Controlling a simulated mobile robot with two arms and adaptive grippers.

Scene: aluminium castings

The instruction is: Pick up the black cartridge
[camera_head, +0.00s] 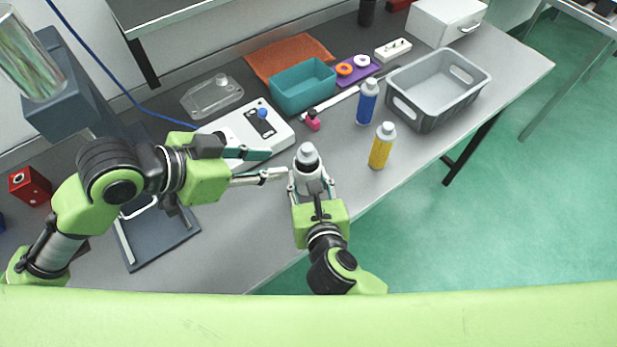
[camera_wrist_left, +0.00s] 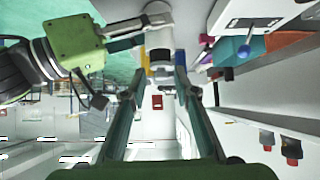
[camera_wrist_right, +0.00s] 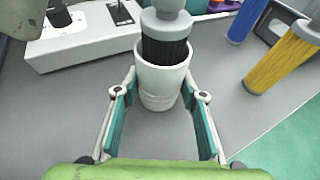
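The black cartridge (camera_wrist_right: 165,52) is a ribbed dark cylinder with a pale grey cap. It stands upright inside a white cup (camera_wrist_right: 158,90), its lower part hidden; in the head view mostly its cap (camera_head: 306,151) shows. My right gripper (camera_wrist_right: 160,88) has a finger on each side of the cup and appears closed on it; it also shows in the head view (camera_head: 312,188). My left gripper (camera_head: 275,163) is open and empty, just left of the cup. In the left wrist view, the cartridge (camera_wrist_left: 161,55) appears beyond the left gripper's fingertips (camera_wrist_left: 164,78).
A yellow bottle (camera_head: 381,150) and a blue bottle (camera_head: 367,105) stand to the right. A white device (camera_head: 240,125) with a blue knob lies behind the left gripper. A teal bin (camera_head: 303,85) and a grey crate (camera_head: 425,115) stand farther back. The table's front edge is close.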

